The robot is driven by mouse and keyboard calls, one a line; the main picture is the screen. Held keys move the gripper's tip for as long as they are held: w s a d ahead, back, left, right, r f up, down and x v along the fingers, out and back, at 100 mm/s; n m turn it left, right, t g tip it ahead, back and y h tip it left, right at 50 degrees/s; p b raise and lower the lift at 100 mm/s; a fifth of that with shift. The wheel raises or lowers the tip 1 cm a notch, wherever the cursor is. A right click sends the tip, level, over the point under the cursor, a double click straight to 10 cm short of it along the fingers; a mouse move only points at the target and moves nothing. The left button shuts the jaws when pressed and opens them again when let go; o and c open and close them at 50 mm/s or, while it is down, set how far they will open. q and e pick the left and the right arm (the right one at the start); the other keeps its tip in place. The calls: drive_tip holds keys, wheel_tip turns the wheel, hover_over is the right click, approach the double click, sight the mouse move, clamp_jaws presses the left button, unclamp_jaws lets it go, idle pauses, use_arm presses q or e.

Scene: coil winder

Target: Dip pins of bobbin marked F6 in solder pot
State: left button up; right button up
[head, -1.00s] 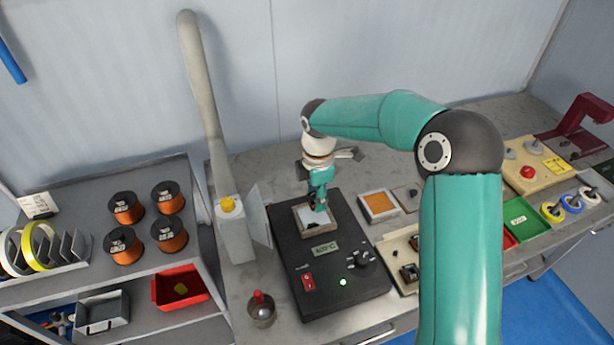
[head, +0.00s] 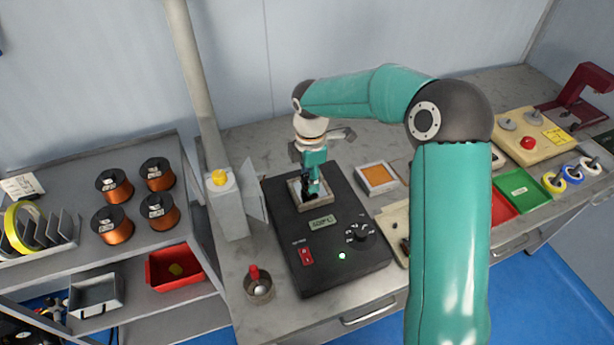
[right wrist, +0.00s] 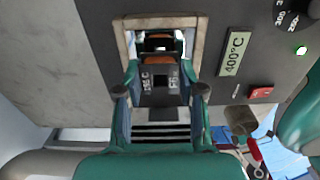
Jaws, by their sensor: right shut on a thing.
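My right gripper (head: 313,184) is over the opening of the black solder pot (head: 283,208). It is shut on a small dark bobbin (right wrist: 160,78). In the right wrist view the bobbin sits between the fingers (right wrist: 160,90), with a copper-coloured winding and small pale markings; one label looks like F6 but is hard to read. The pot's pale square rim (right wrist: 124,40) surrounds the bobbin's far part in that view. The pins are hidden, so I cannot tell whether they touch the solder. My left gripper is not in view.
A metal cup (head: 259,290) with a red-handled item is at front left. An orange-topped square tray (head: 376,177) and a green tray (head: 523,190) lie to the right. A shelf holds several copper spools.

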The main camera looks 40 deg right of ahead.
drive_tip(key=shift+f+b, duration=0.45)
drive_tip(key=shift+f, duration=0.25)
idle(0.3)
idle(1.8)
drive_tip(key=shift+r+p, duration=2.25)
drive_tip(key=shift+r, duration=0.55)
